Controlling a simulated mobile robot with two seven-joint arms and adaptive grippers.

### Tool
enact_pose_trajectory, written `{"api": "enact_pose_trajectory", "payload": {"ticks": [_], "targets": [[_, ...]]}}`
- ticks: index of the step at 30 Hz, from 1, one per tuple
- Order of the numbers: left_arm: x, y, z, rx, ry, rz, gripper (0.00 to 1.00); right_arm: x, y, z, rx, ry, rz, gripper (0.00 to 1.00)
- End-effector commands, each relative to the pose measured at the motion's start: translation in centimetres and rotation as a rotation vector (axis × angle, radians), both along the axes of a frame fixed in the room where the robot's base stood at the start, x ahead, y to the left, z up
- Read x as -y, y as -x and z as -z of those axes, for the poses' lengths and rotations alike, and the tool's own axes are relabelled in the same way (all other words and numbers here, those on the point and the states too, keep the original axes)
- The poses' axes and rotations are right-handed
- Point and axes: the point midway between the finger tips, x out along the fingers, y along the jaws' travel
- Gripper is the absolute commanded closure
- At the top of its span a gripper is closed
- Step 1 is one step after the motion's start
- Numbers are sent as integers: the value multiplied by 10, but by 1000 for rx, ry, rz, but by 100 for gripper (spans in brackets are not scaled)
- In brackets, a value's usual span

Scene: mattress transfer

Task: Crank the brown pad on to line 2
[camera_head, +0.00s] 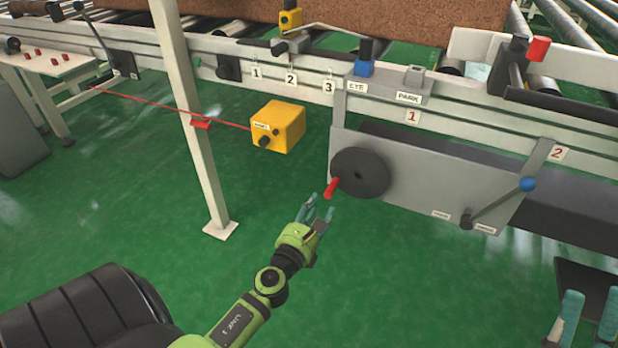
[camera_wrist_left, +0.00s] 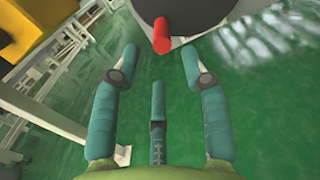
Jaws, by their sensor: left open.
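The brown pad (camera_head: 370,18) lies on the rollers at the top of the head view, cut off by the frame edge. A dark crank wheel (camera_head: 360,173) with a red handle (camera_head: 332,188) is on the grey panel under the conveyor. My left gripper (camera_head: 321,205) is open and empty, just below and left of the red handle, apart from it. In the left wrist view the red handle (camera_wrist_left: 162,36) stands beyond the spread fingers, near the top middle. Teal fingers of my right gripper (camera_head: 585,312) show at the lower right; most of it is cut off.
White tags numbered 1, 2 (camera_head: 290,79) and 3 hang along the rail. A yellow box (camera_head: 279,127) sits on a red cord left of the wheel. A white post (camera_head: 190,110) stands further left. A blue-knobbed lever (camera_head: 500,203) is at right. Green floor is clear.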

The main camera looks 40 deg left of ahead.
Motion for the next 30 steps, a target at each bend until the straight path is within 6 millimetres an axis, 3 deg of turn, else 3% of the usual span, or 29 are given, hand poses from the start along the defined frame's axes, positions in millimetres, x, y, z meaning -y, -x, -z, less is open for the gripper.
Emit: {"api": "enact_pose_trajectory", "payload": {"ticks": [15,25,26,29,30], "targets": [[-14,-63,0,5,11,0,55,0,0,1,-3,2,-2,44],[-15,-68,0,3,11,0,55,0,1,1,5,-1,-2,44],[-15,-68,0,3,11,0,59,0,1,1,5,-1,-2,44],[-15,-68,0,2,10,0,99,0,0,1,4,-1,-2,44],[-15,-68,0,2,10,0,100,0,0,1,4,-1,-2,44]]}}
